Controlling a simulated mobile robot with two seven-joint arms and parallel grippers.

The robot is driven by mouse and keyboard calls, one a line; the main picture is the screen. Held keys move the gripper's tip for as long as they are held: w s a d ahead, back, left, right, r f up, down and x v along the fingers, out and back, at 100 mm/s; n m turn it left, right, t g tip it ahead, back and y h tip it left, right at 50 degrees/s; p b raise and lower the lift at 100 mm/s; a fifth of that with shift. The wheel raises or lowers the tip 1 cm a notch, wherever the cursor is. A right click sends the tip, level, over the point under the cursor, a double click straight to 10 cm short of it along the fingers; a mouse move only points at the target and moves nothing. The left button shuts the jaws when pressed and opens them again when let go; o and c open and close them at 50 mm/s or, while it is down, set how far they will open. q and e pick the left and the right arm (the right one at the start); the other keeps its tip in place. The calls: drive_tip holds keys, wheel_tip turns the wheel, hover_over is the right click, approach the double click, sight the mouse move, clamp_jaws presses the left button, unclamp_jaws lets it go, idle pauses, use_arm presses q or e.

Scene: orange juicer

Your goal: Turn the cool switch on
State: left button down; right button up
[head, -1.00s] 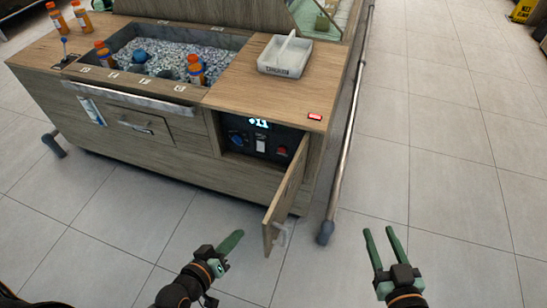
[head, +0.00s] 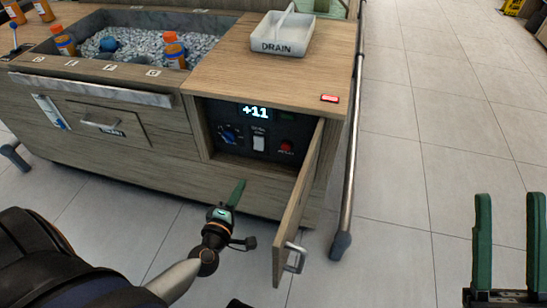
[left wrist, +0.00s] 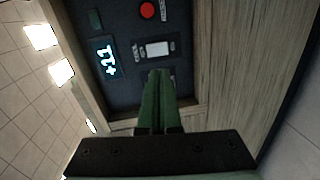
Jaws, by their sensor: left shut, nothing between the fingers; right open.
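A dark control panel (head: 230,140) sits in an open compartment of the wooden counter. The white switch (left wrist: 157,48) also shows in the left wrist view, just beyond the fingertips. Its small label is hard to read. My left gripper (head: 237,190) is shut and empty, in front of and below the compartment, apart from the switch; its fingers show in the left wrist view (left wrist: 160,75). My right gripper (head: 509,205) is open and empty at the right.
The compartment's wooden door (head: 298,210) stands open to the right of my left gripper, with a metal handle (head: 295,257). A metal rail (head: 354,130) runs along the counter's right side. A white DRAIN tray (head: 283,46) is on top.

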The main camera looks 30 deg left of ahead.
use_arm(q)
drive_tip(key=shift+w+a+f+n, duration=0.5)
drive_tip(key=shift+w+f, duration=0.05)
drive_tip(key=shift+f, duration=0.1)
use_arm(e)
drive_tip(key=shift+s+r+n+y, duration=0.2)
drive_tip(key=shift+s+n+y, duration=0.2)
drive_tip(key=shift+s+y, duration=0.15)
use_arm(q)
drive_tip(key=b, duration=0.4)
approach(258, 149)
drive_tip(key=x, duration=0.5)
drive_tip(key=shift+w, duration=0.1)
drive_tip(key=shift+w+a, duration=0.15)
drive_tip(key=shift+w, duration=0.5)
drive_tip(key=shift+w+b, duration=0.2)
drive_tip(key=shift+b, duration=0.1)
use_arm(e)
drive_tip(key=f, duration=0.4)
drive_tip(key=shift+w+a+f, duration=0.15)
drive_tip(key=shift+a+f, duration=0.1)
drive_tip(key=shift+a, duration=0.05)
use_arm(q)
drive_tip(key=shift+w, duration=0.1)
use_arm(e)
drive_tip(key=shift+r+m, duration=0.1)
drive_tip(key=shift+m, duration=0.2)
use_arm(q)
drive_tip(key=shift+w+f, duration=0.1)
